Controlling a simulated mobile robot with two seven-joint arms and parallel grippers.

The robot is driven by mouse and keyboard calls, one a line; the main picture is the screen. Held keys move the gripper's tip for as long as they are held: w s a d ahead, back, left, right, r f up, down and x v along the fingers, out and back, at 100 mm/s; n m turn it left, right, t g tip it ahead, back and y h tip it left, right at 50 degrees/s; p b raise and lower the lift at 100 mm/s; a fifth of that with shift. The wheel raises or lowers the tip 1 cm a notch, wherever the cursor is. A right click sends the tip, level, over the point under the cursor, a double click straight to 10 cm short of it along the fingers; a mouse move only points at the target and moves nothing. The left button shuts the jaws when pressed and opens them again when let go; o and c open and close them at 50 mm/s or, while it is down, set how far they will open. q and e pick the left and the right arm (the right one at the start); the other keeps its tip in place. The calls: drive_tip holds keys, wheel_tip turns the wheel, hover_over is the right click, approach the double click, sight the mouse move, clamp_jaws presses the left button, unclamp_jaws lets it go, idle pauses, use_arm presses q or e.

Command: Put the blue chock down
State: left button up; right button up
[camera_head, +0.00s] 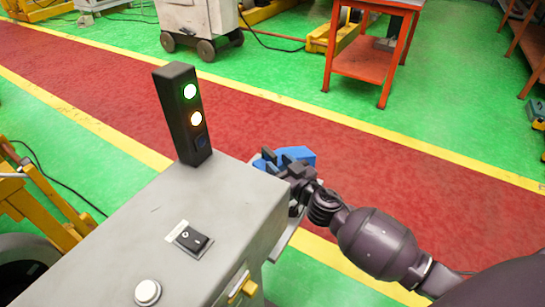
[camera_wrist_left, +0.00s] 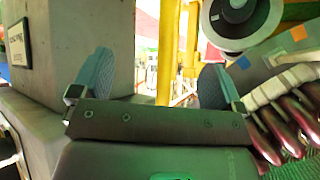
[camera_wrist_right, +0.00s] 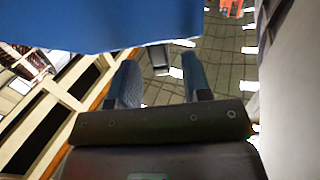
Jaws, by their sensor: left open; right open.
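The blue chock (camera_head: 301,154) shows just beyond the far right corner of the grey cabinet, partly hidden behind my right gripper (camera_head: 283,168). What bears the chock is hidden. In the right wrist view the chock (camera_wrist_right: 100,22) fills the upper left as a large blue surface, beyond the fingertips. My right gripper (camera_wrist_right: 158,62) is open there, with nothing visible between its two fingers; whether a finger touches the chock I cannot tell. My left gripper (camera_wrist_left: 157,62) is open and empty in the left wrist view, beside a grey housing; it is not seen in the head view.
The grey cabinet (camera_head: 130,225) carries a black signal post (camera_head: 183,112) with two lit lamps, a black switch (camera_head: 191,239) and a round white button (camera_head: 147,292). A red table (camera_head: 365,62) stands farther back. The red walkway (camera_head: 400,155) is clear.

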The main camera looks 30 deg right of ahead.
use_arm(q)
drive_tip(key=shift+s, duration=0.15)
use_arm(e)
drive_tip(key=s+d, duration=0.1)
drive_tip(key=s, duration=0.6)
drive_tip(key=shift+s, duration=0.2)
use_arm(q)
drive_tip(key=shift+r, duration=0.1)
use_arm(e)
drive_tip(key=s+f+g+h, duration=0.1)
drive_tip(key=s+f+g, duration=0.3)
drive_tip(key=s, duration=1)
drive_tip(key=s+a+f+g+h, duration=0.1)
drive_tip(key=s+f+g, duration=0.3)
drive_tip(key=s+f, duration=0.4)
drive_tip(key=s, duration=0.6)
drive_tip(key=shift+s+a, duration=0.3)
use_arm(q)
wheel_tip(320, 180, up, 9)
drive_tip(key=t+p, duration=0.1)
drive_tip(key=p, duration=0.9)
drive_tip(key=shift+w+n+p, duration=0.3)
drive_tip(key=shift+w, duration=0.05)
use_arm(e)
wheel_tip(320, 180, up, 9)
drive_tip(key=t, duration=0.1)
drive_tip(key=shift+w+f+m+h, duration=0.15)
drive_tip(key=shift+w+m+h, duration=0.05)
drive_tip(key=shift+m+h, duration=0.1)
